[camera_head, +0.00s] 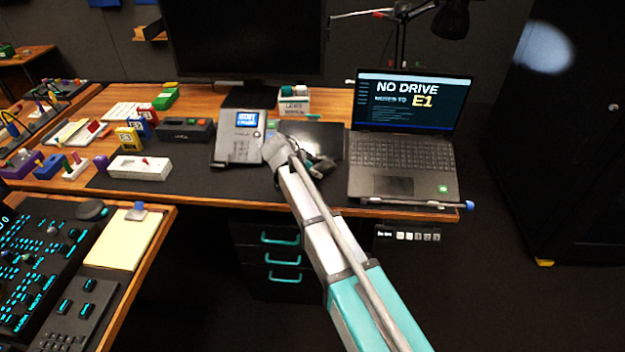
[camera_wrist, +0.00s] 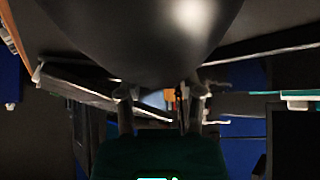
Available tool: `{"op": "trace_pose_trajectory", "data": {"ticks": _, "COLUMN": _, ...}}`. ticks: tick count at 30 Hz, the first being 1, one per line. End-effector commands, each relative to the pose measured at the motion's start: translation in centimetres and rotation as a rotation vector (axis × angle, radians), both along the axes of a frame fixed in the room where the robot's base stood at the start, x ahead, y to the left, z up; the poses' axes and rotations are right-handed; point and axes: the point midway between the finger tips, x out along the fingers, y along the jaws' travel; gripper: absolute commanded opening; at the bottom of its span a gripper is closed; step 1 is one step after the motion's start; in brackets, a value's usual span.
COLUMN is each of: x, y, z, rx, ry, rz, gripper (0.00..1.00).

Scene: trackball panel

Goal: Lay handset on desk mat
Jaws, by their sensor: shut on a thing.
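A desk phone (camera_head: 238,140) with a lit screen stands at the back middle of the desk. The dark desk mat (camera_head: 225,189) lies under and in front of it. My gripper (camera_head: 316,165) is low over the mat, right of the phone, partly hidden by my arm. In the wrist view, my gripper (camera_wrist: 160,100) is shut on a large, smooth, dark rounded thing, which I take to be the handset (camera_wrist: 135,38). It fills the upper middle of that view. In the head view I cannot clearly pick out the handset or tell whether it touches the mat.
An open laptop (camera_head: 400,155) stands close on the right. A flat black panel (camera_head: 325,136) lies behind my gripper. A white block (camera_head: 139,167) and a dark box (camera_head: 185,130) sit left of the phone. The mat's front strip looks clear.

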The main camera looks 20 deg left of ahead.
Motion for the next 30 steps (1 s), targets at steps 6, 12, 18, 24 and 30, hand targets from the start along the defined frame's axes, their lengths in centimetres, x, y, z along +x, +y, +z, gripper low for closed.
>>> {"op": "trace_pose_trajectory", "data": {"ticks": 6, "x": 0.0, "y": 0.0, "z": -1.7, "rx": 0.0, "ry": 0.0, "rz": 0.0, "gripper": 0.0}}
{"op": "trace_pose_trajectory", "data": {"ticks": 12, "x": -0.1, "y": 0.1, "z": -1.8, "rx": -0.001, "ry": 0.0, "rz": 0.001, "gripper": 0.0}}
{"op": "trace_pose_trajectory", "data": {"ticks": 18, "x": -0.1, "y": 0.1, "z": -1.7, "rx": 0.0, "ry": 0.0, "rz": 0.001, "gripper": 0.0}}
{"op": "trace_pose_trajectory", "data": {"ticks": 24, "x": -0.1, "y": 0.1, "z": -2.0, "rx": 0.0, "ry": 0.0, "rz": 0.001, "gripper": 0.55}}
{"op": "trace_pose_trajectory", "data": {"ticks": 30, "x": -0.1, "y": 0.1, "z": -2.0, "rx": 0.0, "ry": 0.0, "rz": 0.001, "gripper": 0.82}}
